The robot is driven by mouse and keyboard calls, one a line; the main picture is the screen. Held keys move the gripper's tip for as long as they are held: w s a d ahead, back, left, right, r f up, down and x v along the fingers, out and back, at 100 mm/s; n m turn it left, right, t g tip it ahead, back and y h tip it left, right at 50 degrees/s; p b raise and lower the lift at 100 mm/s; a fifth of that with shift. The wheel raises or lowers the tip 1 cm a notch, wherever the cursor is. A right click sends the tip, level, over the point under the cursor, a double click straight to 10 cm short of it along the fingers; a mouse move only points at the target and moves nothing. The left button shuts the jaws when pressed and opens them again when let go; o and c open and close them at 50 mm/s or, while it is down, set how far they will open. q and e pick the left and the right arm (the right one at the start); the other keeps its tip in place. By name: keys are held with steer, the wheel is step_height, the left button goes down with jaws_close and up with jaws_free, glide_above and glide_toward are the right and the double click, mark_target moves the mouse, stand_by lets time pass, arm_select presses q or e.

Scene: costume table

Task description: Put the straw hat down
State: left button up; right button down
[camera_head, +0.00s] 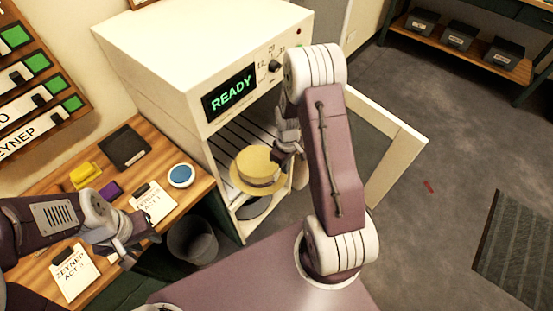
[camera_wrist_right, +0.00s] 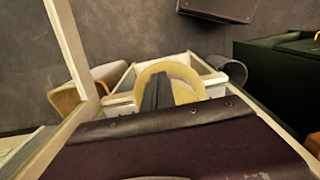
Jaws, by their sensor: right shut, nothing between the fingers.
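In the right wrist view, the dark fingers (camera_wrist_right: 157,95) cover part of the hat (camera_wrist_right: 185,78); contact is unclear. My left gripper (camera_head: 138,248) is over the wooden counter's front edge, away from the hat; its finger opening is unclear.
The cabinet's display (camera_head: 230,92) reads READY. Its door (camera_head: 405,160) stands open to the right. The wooden counter (camera_head: 190,200) carries clipboards, a blue round item (camera_head: 181,175) and a black box (camera_head: 124,148). A grey bin (camera_head: 193,240) stands below.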

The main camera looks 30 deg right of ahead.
glide_above(277, 184)
steer(key=s, duration=0.1)
steer(key=f+b, duration=0.1)
steer(key=f, duration=0.9)
steer(key=shift+d, duration=0.2)
steer(key=shift+w+a, duration=0.3)
steer(key=shift+w, duration=0.2)
